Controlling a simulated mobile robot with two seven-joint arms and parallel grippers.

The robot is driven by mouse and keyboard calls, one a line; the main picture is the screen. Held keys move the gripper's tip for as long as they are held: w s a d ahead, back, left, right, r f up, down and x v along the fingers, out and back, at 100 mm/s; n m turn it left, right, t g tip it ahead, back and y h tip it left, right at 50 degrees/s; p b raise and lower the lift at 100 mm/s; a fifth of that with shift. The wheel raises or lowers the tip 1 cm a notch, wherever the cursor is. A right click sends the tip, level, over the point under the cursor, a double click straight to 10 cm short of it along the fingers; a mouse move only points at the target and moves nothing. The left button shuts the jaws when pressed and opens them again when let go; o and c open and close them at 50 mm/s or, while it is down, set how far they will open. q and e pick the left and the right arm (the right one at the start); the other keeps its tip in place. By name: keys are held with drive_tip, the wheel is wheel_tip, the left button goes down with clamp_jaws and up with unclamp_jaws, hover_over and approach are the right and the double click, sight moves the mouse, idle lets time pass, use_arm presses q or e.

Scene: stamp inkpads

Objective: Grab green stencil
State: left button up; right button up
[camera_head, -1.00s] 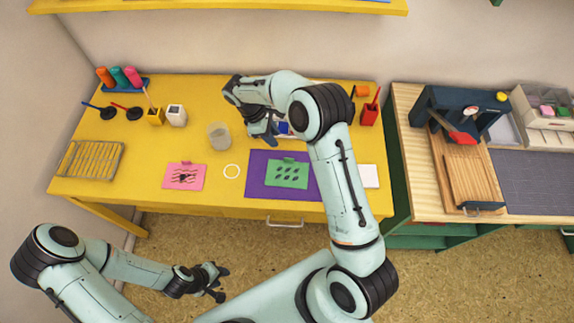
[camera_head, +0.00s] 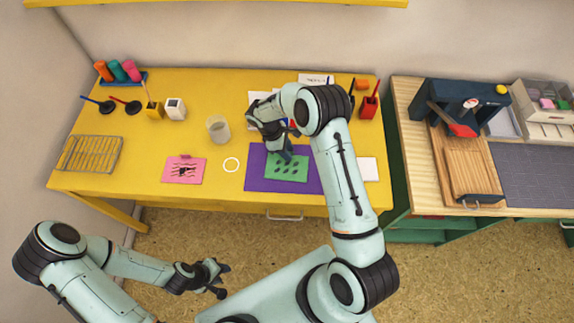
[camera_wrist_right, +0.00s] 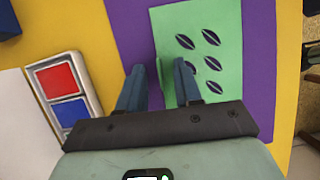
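The green stencil (camera_head: 287,168) with dark leaf-shaped cutouts lies on the purple mat (camera_head: 257,181) on the yellow table. In the right wrist view, the stencil (camera_wrist_right: 228,48) has a small raised tab (camera_wrist_right: 159,75) on its edge. My right gripper (camera_head: 286,155) is at the stencil's far edge, fingers pointing down. In the right wrist view, its two blue fingers (camera_wrist_right: 160,78) are apart, one on each side of the tab; I cannot tell whether they touch it. My left gripper (camera_head: 218,280) is open and empty, low in front of the table.
In the right wrist view, a red and blue inkpad (camera_wrist_right: 62,92) lies beside my right gripper.

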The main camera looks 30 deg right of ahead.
clamp_jaws()
drive_tip(key=shift+r, duration=0.15)
